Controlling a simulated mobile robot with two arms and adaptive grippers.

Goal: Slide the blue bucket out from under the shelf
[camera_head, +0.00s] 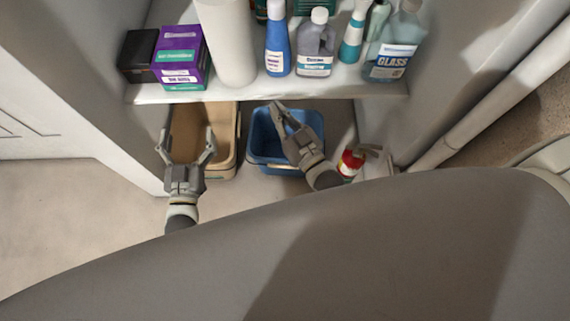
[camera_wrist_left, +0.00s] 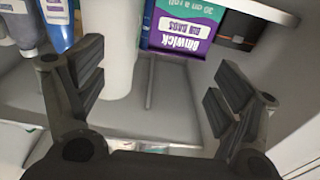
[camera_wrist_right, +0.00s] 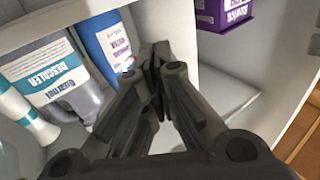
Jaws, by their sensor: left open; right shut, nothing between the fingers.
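The blue bucket (camera_head: 270,155) stands on the floor under the white shelf (camera_head: 300,88), with its rear part beneath the shelf. My right gripper (camera_head: 277,110) is shut and empty, and in the head view it overlaps the bucket's right part and opening. Whether it touches the bucket I cannot tell. My left gripper (camera_head: 185,142) is open and empty in front of the tan bin (camera_head: 233,150), left of the bucket. The wrist views show the left fingers (camera_wrist_left: 160,95) apart and the right fingers (camera_wrist_right: 155,55) together; the bucket is not clear in either.
The shelf holds a purple box (camera_head: 180,57), a black box (camera_head: 138,55), a white roll (camera_head: 226,45), a blue bottle (camera_head: 277,45), a grey descaler bottle (camera_head: 316,48) and a glass cleaner bottle (camera_head: 393,50). A red-and-white spray bottle (camera_head: 351,163) stands right of the bucket. Floor at left is clear.

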